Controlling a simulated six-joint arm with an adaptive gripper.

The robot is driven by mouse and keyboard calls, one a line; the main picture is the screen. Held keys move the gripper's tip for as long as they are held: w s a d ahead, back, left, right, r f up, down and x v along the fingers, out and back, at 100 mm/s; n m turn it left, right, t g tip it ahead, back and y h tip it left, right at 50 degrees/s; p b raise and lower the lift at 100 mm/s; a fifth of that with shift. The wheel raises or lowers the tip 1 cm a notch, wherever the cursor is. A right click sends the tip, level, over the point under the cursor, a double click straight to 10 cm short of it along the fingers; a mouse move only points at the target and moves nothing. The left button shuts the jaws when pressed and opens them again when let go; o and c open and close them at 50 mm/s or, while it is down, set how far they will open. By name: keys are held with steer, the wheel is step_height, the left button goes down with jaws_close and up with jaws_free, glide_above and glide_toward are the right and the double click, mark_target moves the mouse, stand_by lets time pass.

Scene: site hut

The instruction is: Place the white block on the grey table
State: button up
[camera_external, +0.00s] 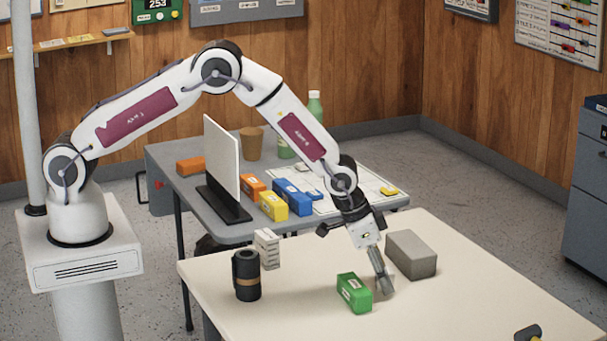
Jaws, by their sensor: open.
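The white block (267,248) stands upright near the back left edge of the cream table (480,265), just behind and right of a black cylinder. Small dark marks show on its faces. The grey table (172,154) stands behind the cream one and carries several objects. My gripper (385,286) points down, low over the cream table, between a green block (354,293) and a grey block (411,254). It is open, with nothing visible held. It is well to the right of the white block. Whether its fingers touch the green block is unclear.
The front of the cream table is mostly clear.

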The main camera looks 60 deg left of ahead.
stand_by(0.4)
steer(key=c, duration=1.3)
steer(key=shift+r, duration=0.2)
steer(key=shift+c, duration=0.2)
steer(key=shift+r, duration=4.85)
